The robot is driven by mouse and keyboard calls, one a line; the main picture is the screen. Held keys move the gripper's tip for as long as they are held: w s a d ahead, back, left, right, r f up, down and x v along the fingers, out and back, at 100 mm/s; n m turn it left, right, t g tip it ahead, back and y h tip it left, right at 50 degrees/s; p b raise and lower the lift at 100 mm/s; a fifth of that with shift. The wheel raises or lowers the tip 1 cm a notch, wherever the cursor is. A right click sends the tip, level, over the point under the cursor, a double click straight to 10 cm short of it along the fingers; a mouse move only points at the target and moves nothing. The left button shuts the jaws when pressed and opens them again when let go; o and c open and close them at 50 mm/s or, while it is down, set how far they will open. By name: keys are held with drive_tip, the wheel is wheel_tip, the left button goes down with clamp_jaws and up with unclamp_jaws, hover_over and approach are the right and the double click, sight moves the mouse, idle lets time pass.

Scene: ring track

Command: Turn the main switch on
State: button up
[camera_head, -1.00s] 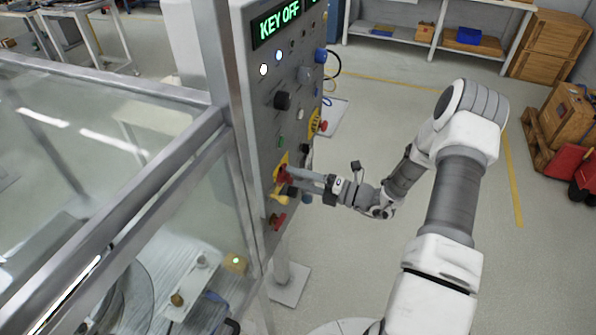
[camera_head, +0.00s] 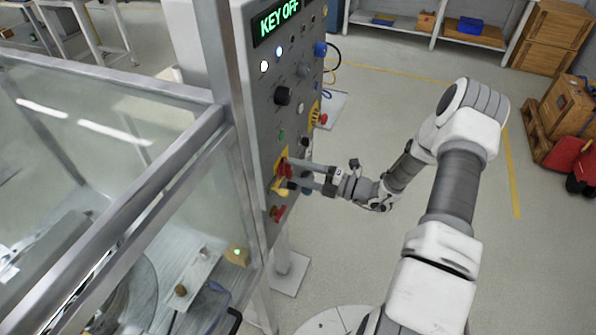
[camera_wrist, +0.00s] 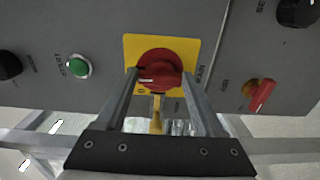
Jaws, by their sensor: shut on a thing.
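The main switch (camera_wrist: 160,70) is a red rotary knob on a yellow plate (camera_wrist: 131,48) on the grey control panel. In the head view the red knob (camera_head: 285,170) is partly hidden by my gripper. In the wrist view my gripper (camera_wrist: 163,77) has its two fingers on either side of the knob, shut on it. A light bar mark lies on the left part of the knob. In the head view my gripper (camera_head: 288,172) reaches the panel from the right. The panel display (camera_head: 279,20) reads "KEY OFF" in green.
A green button (camera_wrist: 79,67) and a smaller red handle (camera_wrist: 261,95) flank the switch in the wrist view. A black knob (camera_head: 282,96) sits higher on the panel. A glass-walled enclosure (camera_head: 100,120) stands left.

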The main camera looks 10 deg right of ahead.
drive_tip(key=o, duration=1.4)
drive_tip(key=b+v, duration=0.2)
drive_tip(key=v, duration=1.5)
drive_tip(key=shift+s+d, duration=0.15)
drive_tip(key=s+a+r+n+g+h, duration=0.2)
drive_tip(key=a+r+n+h, duration=0.2)
drive_tip(key=r+n, duration=0.55)
drive_tip(key=s+a+r+n+g+h, duration=0.35)
drive_tip(key=r+n+h, duration=0.2)
drive_tip(key=n, duration=0.75)
drive_tip(key=s+a+r+n+g+h, duration=0.2)
drive_tip(key=a+r+n+h, duration=0.25)
drive_tip(key=r+n, duration=0.55)
drive_tip(key=s+a+n, duration=0.1)
drive_tip(key=s+n, duration=0.2)
drive_tip(key=s+n+t, duration=0.1)
drive_tip(key=s+n, duration=0.2)
drive_tip(key=n, duration=0.1)
drive_tip(key=s+a+r+n+t, duration=0.1)
drive_tip(key=s+n, duration=0.2)
drive_tip(key=n, duration=0.1)
drive_tip(key=shift+s+a+t+h, duration=0.1)
drive_tip(key=shift+a+t+h, duration=0.2)
drive_tip(key=shift+a, duration=0.1)
